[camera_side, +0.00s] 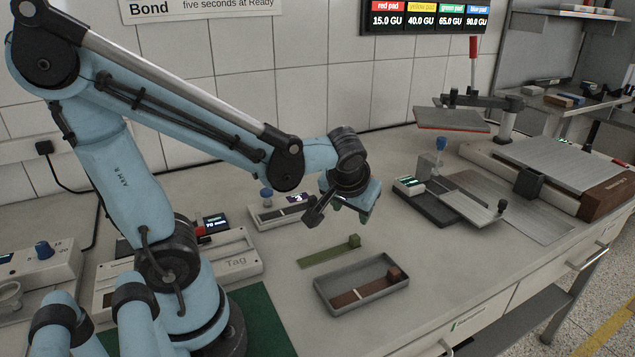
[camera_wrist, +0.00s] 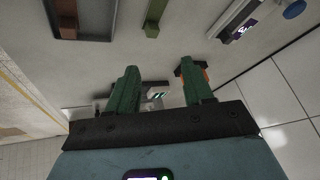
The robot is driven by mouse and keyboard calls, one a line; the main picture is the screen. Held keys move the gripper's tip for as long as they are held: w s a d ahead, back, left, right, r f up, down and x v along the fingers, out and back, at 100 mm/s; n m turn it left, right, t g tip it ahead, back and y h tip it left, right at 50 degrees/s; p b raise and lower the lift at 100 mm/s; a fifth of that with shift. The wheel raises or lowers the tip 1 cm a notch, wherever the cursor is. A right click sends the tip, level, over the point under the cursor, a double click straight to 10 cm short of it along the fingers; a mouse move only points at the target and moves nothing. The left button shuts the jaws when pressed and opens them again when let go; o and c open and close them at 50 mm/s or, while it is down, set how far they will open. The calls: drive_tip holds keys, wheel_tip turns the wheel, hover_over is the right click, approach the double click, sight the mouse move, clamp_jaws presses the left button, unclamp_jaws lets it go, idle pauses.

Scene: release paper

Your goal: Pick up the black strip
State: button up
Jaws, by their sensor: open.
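I cannot make out a black strip in either view. A green strip (camera_side: 325,254) with a small block at its right end lies flat on the bench; its block end also shows in the wrist view (camera_wrist: 152,27). A brown strip (camera_side: 345,299) with a brown block at one end lies in a grey tray (camera_side: 330,312), and its block end shows in the wrist view (camera_wrist: 67,31). My gripper (camera_side: 350,213) is above the bench, behind the green strip and tray. In the wrist view its green fingers (camera_wrist: 158,70) are apart with nothing held between them.
A small device with a display and blue knob (camera_side: 279,213) stands behind the green strip. A dark-based device with a flat plate (camera_side: 470,206) stands to the right. A Tag box (camera_side: 236,257) is at left. The bench right of the tray is clear.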

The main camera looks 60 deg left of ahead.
sight(313, 197)
drive_tip(key=a+f+n+g+y, duration=0.1)
drive_tip(key=a+f+n+y, duration=0.1)
drive_tip(key=a, duration=0.4)
drive_tip(key=w+a+f+n+g+y, duration=0.1)
drive_tip(key=a+f+n+y, duration=0.2)
drive_tip(key=a+n, duration=0.3)
drive_tip(key=a+f+n+g+y, duration=0.2)
drive_tip(key=a+f+n+y, duration=0.1)
drive_tip(key=a, duration=0.3)
drive_tip(key=shift+w+a+f+n, duration=0.15)
drive_tip(key=shift+a+f+n, duration=0.2)
drive_tip(key=shift+f, duration=0.2)
drive_tip(key=shift+d, duration=0.1)
clamp_jaws()
